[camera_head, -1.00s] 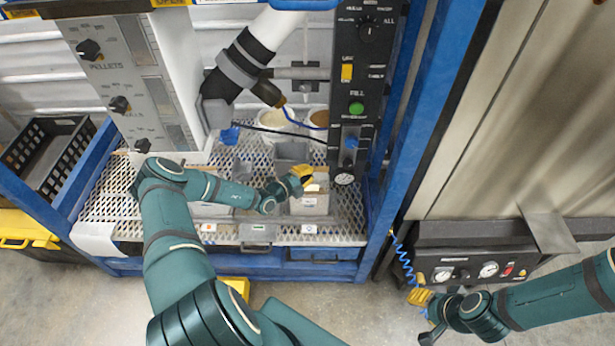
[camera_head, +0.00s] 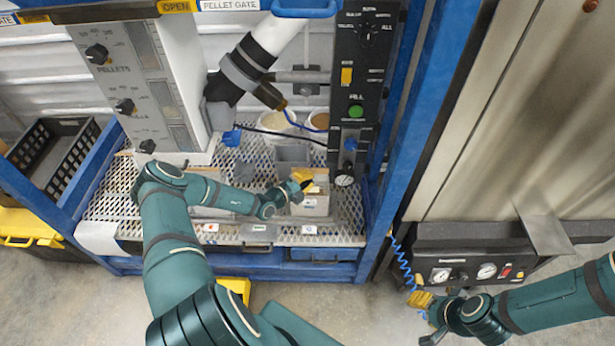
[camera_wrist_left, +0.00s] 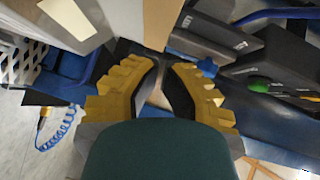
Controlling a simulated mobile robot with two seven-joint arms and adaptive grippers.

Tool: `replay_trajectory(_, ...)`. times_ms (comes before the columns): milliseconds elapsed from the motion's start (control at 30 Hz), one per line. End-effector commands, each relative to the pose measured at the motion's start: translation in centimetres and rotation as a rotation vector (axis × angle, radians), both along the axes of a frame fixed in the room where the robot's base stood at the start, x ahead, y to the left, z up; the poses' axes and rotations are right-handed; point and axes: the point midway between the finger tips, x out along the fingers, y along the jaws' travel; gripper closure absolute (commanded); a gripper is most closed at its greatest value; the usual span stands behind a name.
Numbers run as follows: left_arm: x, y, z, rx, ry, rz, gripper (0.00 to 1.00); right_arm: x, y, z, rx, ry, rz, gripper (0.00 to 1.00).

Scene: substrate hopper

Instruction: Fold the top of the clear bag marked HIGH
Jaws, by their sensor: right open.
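A small clear bag with pale tan contents (camera_head: 312,205) stands on the metal grating, near its front edge right of centre. I cannot read its marking. My left gripper (camera_head: 302,180), with yellow fingers, is at the top of this bag and hides part of it. In the left wrist view, its two fingers (camera_wrist_left: 163,75) curve towards each other with a narrow gap, and a tan surface shows beyond. I cannot tell whether they grip the bag's top. My right gripper (camera_head: 420,299) is open at the lower right, away from the bag, beside a blue coiled hose.
A grey bin (camera_head: 292,157) and round tubs (camera_head: 277,122) stand behind the bag. The black control column (camera_head: 352,130) with a green button rises at the right. A grey spout (camera_head: 222,112) hangs left. A blue frame post (camera_head: 405,130) separates my arms.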

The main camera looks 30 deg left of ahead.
Motion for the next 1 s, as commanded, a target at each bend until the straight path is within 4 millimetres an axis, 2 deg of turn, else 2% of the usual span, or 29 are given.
replay_trajectory(67, -0.4, -0.2, 0.7, 0.0, 0.001, -0.003, 1.0, 0.0, 0.0, 1.1, 0.001, 0.0, 0.0, 0.53)
replay_trajectory(300, -5.6, 1.4, 1.6, 0.001, 0.002, 0.0, 1.0, 0.0, 0.0, 1.2, 0.003, 0.0, 0.002, 0.53)
replay_trajectory(500, -8.5, 2.2, 2.3, 0.002, 0.0, -0.001, 1.0, -0.1, -0.1, 1.3, 0.003, 0.0, 0.001, 0.53)
replay_trajectory(700, -9.6, 2.5, 2.6, 0.001, 0.0, -0.002, 1.0, -0.1, -0.1, 1.4, 0.003, 0.0, 0.001, 0.53)
replay_trajectory(867, -9.7, 2.5, 2.6, 0.002, -0.001, -0.002, 1.0, -0.1, -0.1, 1.4, 0.003, 0.0, 0.001, 0.53)
replay_trajectory(933, -9.7, 2.1, 2.6, 0.008, 0.0, -0.015, 1.0, -0.1, -0.1, 1.4, 0.003, 0.0, 0.001, 0.53)
replay_trajectory(1000, -9.5, 0.8, 2.6, 0.038, 0.002, -0.063, 1.0, -0.1, -0.1, 1.3, 0.003, 0.0, 0.001, 0.53)
